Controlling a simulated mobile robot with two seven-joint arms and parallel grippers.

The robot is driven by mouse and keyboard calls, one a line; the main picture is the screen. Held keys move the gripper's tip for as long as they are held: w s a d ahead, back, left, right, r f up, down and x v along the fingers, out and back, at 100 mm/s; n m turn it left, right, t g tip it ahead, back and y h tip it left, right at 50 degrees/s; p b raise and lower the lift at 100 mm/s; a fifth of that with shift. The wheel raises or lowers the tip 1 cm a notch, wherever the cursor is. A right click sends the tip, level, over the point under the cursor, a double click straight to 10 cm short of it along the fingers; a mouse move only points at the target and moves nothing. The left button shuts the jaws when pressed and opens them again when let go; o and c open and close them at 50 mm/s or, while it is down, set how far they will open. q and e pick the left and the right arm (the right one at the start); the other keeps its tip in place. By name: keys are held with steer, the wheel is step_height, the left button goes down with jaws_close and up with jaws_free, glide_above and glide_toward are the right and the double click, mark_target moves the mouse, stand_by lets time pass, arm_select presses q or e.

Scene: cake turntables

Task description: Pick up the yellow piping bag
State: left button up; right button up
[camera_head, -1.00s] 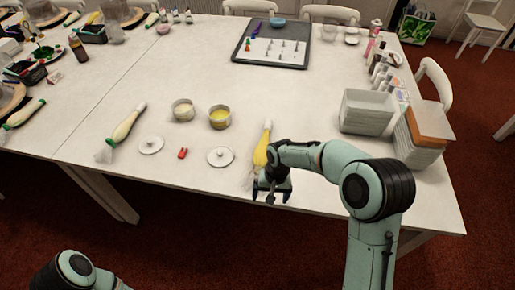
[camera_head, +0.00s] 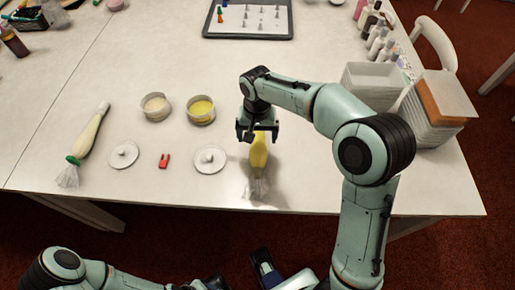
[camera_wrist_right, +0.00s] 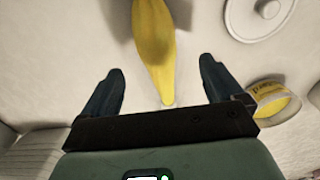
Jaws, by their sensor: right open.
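The yellow piping bag (camera_head: 259,152) lies on the white table near its front edge, its clear crumpled end towards the edge. In the right wrist view the yellow bag (camera_wrist_right: 154,45) runs down between the fingers, its narrow tip near the palm bar. My right gripper (camera_head: 258,133) is over the tip end of the bag. In the wrist view its two dark fingers (camera_wrist_right: 160,80) are open, one on each side, apart from the bag. The gripper hides the bag's tip in the head view. My left arm shows low in the head view; its gripper cannot be made out clearly.
Left of the bag are a white lid (camera_head: 210,160), a small red piece (camera_head: 164,161), another lid (camera_head: 123,155), a yellow-filled bowl (camera_head: 201,110), a pale bowl (camera_head: 156,107) and a pale piping bag (camera_head: 91,133). White containers (camera_head: 372,90) stand right. Table is clear just right of the bag.

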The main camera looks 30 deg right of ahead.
mark_target(258, 145)
step_height(258, 145, down, 8)
steer(key=shift+s+d+r+b, duration=0.1)
steer(key=shift+d+r+b, duration=0.1)
steer(key=shift+b, duration=0.4)
steer(key=shift+c, duration=0.2)
steer(key=shift+r, duration=0.1)
steer(key=c, duration=0.6)
